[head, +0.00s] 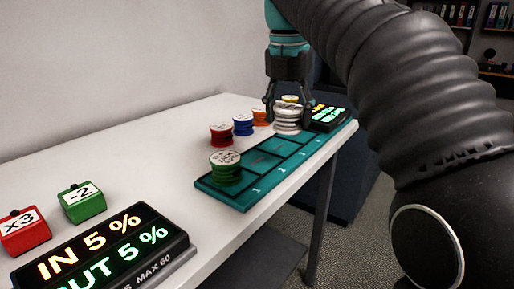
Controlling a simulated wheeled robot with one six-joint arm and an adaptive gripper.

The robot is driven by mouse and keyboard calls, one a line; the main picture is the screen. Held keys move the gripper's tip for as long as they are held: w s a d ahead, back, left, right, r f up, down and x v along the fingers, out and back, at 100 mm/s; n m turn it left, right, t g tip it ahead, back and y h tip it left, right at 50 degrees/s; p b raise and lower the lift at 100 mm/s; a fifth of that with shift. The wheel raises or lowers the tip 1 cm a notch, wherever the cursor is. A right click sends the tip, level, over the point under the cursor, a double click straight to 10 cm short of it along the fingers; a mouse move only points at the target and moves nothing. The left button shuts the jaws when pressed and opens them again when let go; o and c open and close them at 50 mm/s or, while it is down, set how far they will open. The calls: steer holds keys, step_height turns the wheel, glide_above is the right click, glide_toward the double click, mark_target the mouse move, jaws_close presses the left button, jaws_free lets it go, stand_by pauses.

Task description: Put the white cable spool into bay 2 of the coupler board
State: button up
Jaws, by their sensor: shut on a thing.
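The white cable spool (288,121) is between the fingers of my gripper (286,112), which is shut on it. They are at the far end of the coupler board (238,204), near its back edge. I cannot tell whether the spool is lifted or resting. The board is teal with numbered bays in a row, 1 nearest. A green spool (226,168) sits in bay 1. Bay 2 (264,159) looks empty, with a faint reddish mark on its floor. The spool's underside and the far bays are partly hard to make out.
Red (221,135), blue (243,125) and orange (260,117) spools stand behind the board; a yellow one (290,98) shows behind my gripper. A lit display (328,117) is at the far end. Red and green blocks and a larger sign (105,250) are at near left.

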glide_above(258, 160)
steer(key=f, duration=0.3)
steer(key=shift+s+f, duration=0.25)
steer(key=shift+f, duration=0.05)
steer(key=shift+a+f+b, duration=0.1)
steer(key=shift+f+b, duration=0.65)
steer(key=shift+f, duration=1.25)
steer(key=shift+f, duration=0.1)
steer(key=o, duration=1.4)
steer(key=r, duration=0.4)
steer(key=s+r+p, duration=0.1)
steer(key=r, duration=0.7)
steer(key=shift+s+a+r, duration=0.1)
steer(key=shift+s+a, duration=0.05)
steer(key=shift+a, duration=0.15)
